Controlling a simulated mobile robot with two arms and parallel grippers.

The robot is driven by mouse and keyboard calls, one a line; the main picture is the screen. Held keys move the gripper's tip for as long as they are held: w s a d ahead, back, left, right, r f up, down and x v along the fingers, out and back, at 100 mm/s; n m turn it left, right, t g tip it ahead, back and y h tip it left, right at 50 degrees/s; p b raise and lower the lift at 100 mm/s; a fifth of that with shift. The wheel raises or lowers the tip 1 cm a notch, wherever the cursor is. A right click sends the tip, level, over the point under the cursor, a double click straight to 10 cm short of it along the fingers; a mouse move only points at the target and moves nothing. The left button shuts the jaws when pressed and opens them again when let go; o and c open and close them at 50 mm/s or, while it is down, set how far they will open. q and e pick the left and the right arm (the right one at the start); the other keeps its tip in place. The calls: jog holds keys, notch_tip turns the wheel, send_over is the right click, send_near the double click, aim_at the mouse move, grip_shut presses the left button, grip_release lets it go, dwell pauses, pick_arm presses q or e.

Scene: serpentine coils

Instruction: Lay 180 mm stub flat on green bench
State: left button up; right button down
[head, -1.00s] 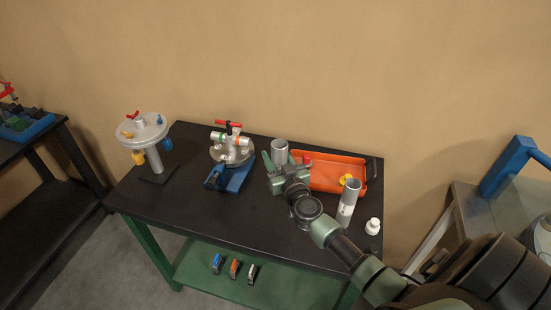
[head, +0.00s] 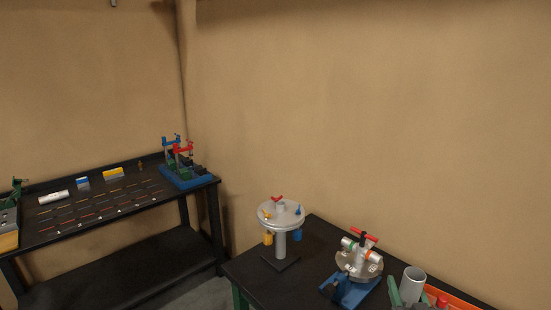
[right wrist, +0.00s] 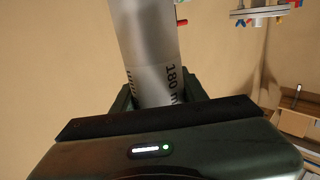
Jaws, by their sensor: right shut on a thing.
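The 180 mm stub is a grey metal tube (head: 413,279), upright at the bottom right of the head view. The green bench (head: 312,244) has a black top and a green leg. I cannot tell whether the stub touches the top. My left gripper is not in view.
On the bench stand a round grey stand (head: 281,215) with coloured parts and a blue-based fixture (head: 358,266) with a red handle, close left of the stub. An orange tray (head: 462,301) is at right. Another black bench (head: 110,222) with tools and clamps is at left.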

jog(key=s+a+f+n+y+b, duration=0.1)
jog(key=s+a+f+b, duration=0.3)
jog(key=s+a, duration=0.3)
jog(key=s+a+f+y+b, duration=0.1)
jog(key=s+a+f+b, duration=0.4)
jog(key=s, duration=0.9)
jog(key=a+b, duration=0.1)
jog(key=a, duration=0.1)
jog(key=shift+s+a+f+n+y+b, duration=0.15)
jog(key=shift+a+n+y+b, duration=0.15)
jog(key=shift+n+y+b, duration=0.1)
